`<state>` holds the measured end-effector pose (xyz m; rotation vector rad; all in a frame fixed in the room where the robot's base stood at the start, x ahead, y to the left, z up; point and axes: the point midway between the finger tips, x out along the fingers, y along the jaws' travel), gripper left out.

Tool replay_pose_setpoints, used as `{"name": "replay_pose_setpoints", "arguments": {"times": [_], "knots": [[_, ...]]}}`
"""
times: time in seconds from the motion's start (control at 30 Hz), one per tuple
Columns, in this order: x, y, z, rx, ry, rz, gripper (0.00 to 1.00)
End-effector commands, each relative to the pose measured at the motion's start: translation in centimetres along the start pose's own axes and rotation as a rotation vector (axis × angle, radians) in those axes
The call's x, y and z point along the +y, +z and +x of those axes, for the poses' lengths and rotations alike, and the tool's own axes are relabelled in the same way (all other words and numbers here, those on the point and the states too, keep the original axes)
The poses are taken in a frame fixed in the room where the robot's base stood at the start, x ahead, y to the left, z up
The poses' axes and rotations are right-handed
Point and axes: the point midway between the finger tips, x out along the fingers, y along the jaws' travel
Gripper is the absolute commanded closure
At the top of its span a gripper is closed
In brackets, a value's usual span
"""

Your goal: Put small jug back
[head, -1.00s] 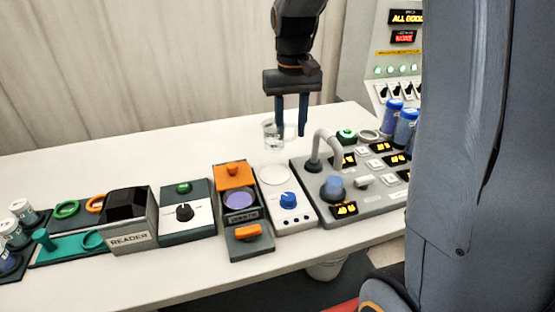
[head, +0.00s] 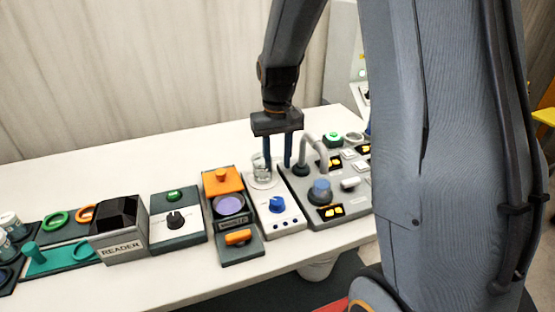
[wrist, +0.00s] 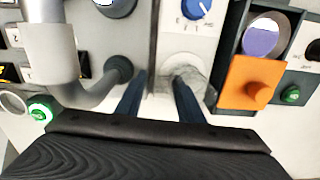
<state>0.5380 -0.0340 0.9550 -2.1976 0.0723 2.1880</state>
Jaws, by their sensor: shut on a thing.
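The small jug (head: 261,171) is a clear glass vessel, at or just over the round pale plate at the back of the white unit with a blue knob (head: 277,205). I cannot tell whether its base touches the plate. My gripper (head: 277,165) points down with its two dark blue fingers at the jug's right side, and is shut on the jug. In the wrist view the jug (wrist: 188,72) shows as a blurred clear shape by the right finger of my gripper (wrist: 158,100). The exact place where the fingers grip is hidden.
A grey console (head: 345,208) with a curved spout (head: 318,140) stands close on the right. A dark unit with an orange lid (head: 222,181) stands close on the left. The black reader (head: 119,230) is further left. The white table (head: 130,165) is clear behind the units.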

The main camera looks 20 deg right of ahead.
Motion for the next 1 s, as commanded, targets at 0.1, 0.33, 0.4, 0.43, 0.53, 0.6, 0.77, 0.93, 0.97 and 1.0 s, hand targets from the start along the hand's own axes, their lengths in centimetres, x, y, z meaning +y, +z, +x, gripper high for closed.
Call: {"name": "replay_pose_setpoints", "arguments": {"times": [0.1, 0.33, 0.4, 0.43, 0.53, 0.6, 0.77, 0.93, 0.97, 1.0], "knots": [[0.0, 0.0, 0.2, 0.000, 0.000, 0.000, 0.59], [0.0, 0.0, 0.2, -0.001, 0.000, 0.000, 0.47], [0.0, 0.0, 0.2, -0.001, 0.000, 0.000, 0.47], [0.0, 0.0, 0.2, -0.001, 0.000, 0.000, 0.47], [0.0, 0.0, -0.2, 0.000, 0.000, 0.000, 0.47], [0.0, -0.1, -0.7, 0.001, 0.000, 0.000, 0.47], [0.0, -0.2, -3.3, 0.005, 0.000, 0.000, 0.47], [0.0, -0.2, -6.9, 0.005, 0.000, 0.000, 0.47], [0.0, -0.1, -7.5, 0.005, 0.000, 0.000, 0.47], [0.0, -0.1, -8.3, 0.004, 0.000, 0.000, 0.47]]}}
